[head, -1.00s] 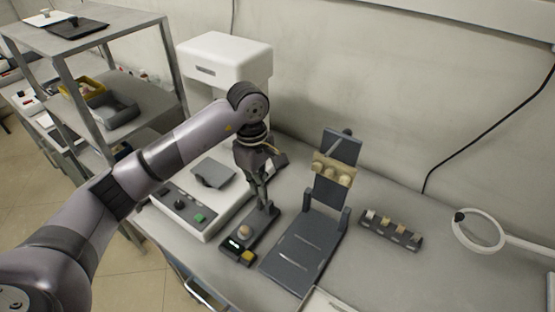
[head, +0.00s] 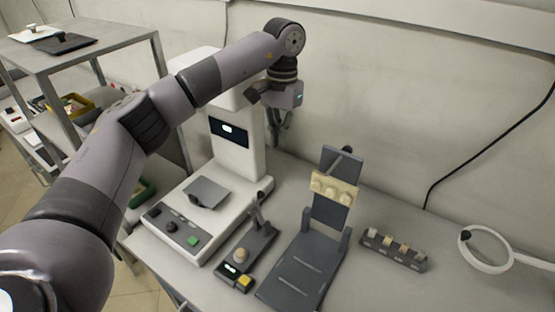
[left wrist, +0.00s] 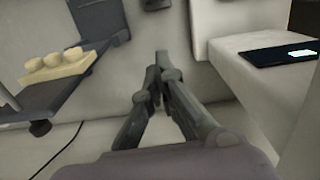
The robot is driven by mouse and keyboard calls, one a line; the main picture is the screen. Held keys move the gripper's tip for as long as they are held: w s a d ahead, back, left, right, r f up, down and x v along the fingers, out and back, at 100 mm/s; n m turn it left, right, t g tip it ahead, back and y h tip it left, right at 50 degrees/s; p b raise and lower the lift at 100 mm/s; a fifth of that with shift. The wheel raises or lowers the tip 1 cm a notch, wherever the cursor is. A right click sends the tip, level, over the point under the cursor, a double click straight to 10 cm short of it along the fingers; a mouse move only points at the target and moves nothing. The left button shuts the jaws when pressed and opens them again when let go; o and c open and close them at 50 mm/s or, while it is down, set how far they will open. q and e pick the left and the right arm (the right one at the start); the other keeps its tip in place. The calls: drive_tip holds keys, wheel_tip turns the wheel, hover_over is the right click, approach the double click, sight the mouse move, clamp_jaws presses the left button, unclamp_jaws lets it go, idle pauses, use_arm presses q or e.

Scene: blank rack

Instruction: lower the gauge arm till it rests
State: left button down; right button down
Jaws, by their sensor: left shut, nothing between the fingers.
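A low dark gauge (head: 247,256) with a lit display and a yellow button stands on the bench. A round beige piece (head: 241,255) sits on its base. A short dark arm (head: 259,212), which looks like the gauge arm, stands up at the gauge's far end; I cannot tell whether it touches anything below. My left gripper (head: 275,143) is shut and empty, above and behind the gauge, beside the white machine's column. Its closed fingers also show in the left wrist view (left wrist: 160,62). My right gripper is not in view.
The white machine (head: 238,150) with a screen stands left of the gauge. A dark stand (head: 302,268) holding a cream block (head: 334,189) is to the right. Beyond are a small dark rack (head: 393,250) and a white ring (head: 486,250). A cable hangs along the wall.

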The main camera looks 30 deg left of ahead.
use_arm(q)
drive_tip(key=s+f+p, duration=0.4)
drive_tip(key=f+p, duration=0.1)
drive_tip(key=f, duration=0.5)
drive_tip(key=shift+s+a, duration=0.25)
drive_tip(key=shift+s, duration=0.1)
